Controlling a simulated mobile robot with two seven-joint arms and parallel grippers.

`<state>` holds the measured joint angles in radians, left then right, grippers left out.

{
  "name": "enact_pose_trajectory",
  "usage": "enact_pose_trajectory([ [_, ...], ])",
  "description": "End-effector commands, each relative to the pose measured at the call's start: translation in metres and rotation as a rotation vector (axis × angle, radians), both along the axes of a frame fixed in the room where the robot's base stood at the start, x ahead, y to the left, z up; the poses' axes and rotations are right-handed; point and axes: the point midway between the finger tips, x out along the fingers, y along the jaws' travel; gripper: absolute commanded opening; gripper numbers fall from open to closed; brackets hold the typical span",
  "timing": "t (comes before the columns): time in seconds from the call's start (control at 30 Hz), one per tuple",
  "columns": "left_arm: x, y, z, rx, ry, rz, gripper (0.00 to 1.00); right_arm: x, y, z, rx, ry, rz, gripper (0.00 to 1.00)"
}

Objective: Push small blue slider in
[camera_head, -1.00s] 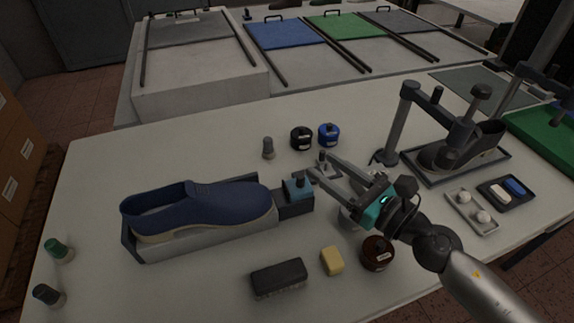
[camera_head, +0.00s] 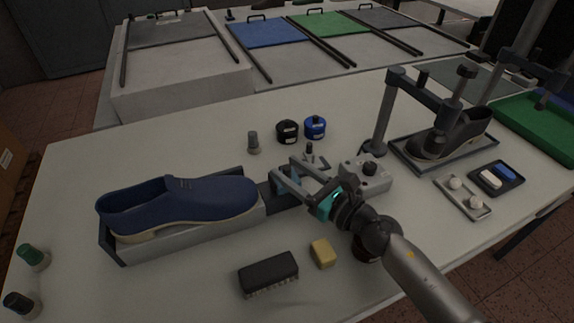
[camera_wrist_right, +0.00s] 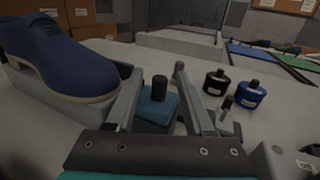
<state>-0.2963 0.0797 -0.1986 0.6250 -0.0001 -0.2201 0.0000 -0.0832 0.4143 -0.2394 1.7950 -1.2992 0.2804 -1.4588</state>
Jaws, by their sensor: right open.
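The small blue slider (camera_wrist_right: 156,107), a blue block with a dark upright knob, shows in the right wrist view between my gripper fingers. It sits at the right end of the grey fixture (camera_head: 190,230) that carries a navy shoe (camera_head: 180,205). My right gripper (camera_head: 284,170) is open, with one finger on each side of the slider; I cannot tell whether they touch it. It also shows in the right wrist view (camera_wrist_right: 158,72). In the head view my fingers mostly hide the slider. My left gripper is not in view.
A black jar (camera_head: 287,132) and a blue jar (camera_head: 315,128) stand behind the gripper. A grey box with a knob (camera_head: 366,178) is close to its right. A brush (camera_head: 268,272) and a yellow block (camera_head: 323,253) lie in front. A dark shoe stands in a press (camera_head: 450,138) at right.

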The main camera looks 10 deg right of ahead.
Motion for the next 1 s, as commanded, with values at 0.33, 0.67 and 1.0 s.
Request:
enact_pose_trajectory([
  [0.33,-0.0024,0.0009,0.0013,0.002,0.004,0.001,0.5,0.0102,0.0072,-0.0003,-0.001,0.001,0.0,0.53],
  [0.67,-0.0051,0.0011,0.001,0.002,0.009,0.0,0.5,0.01,0.007,-0.0002,-0.001,0.001,0.001,0.32],
  [1.0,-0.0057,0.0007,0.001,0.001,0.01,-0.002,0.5,0.0099,0.0068,-0.0002,-0.001,0.001,0.001,0.0],
])
